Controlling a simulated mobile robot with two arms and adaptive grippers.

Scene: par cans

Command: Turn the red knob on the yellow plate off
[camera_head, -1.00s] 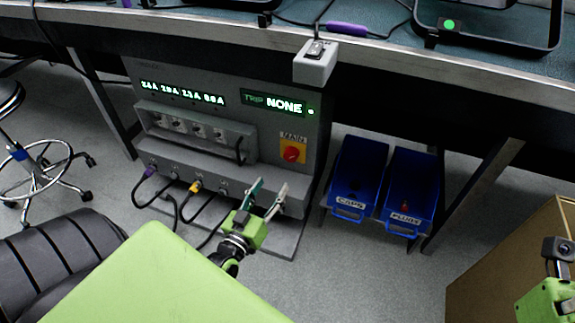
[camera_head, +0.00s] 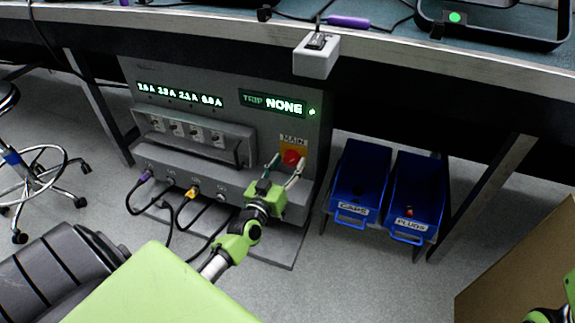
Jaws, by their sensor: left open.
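The red knob (camera_head: 291,158) sits on the yellow plate (camera_head: 293,144) marked MAIN, at the right of the grey power box's front (camera_head: 205,115). My left gripper (camera_head: 284,166) is open in front of the knob, with one finger on each side of it in the picture. I cannot tell whether the fingers touch it. The fingers and the green gripper body cover the lower part of the plate. Only the top of my right gripper's green body (camera_head: 545,315) shows at the bottom right; its fingers are not clear.
Blue bins marked CAPS (camera_head: 358,185) and PLUGS (camera_head: 415,200) stand right of the box. Cables plug into its lower ledge. The bench (camera_head: 420,65) overhangs it, with a grey switch box (camera_head: 316,55) at the edge. A cardboard box (camera_head: 520,265) stands at the right.

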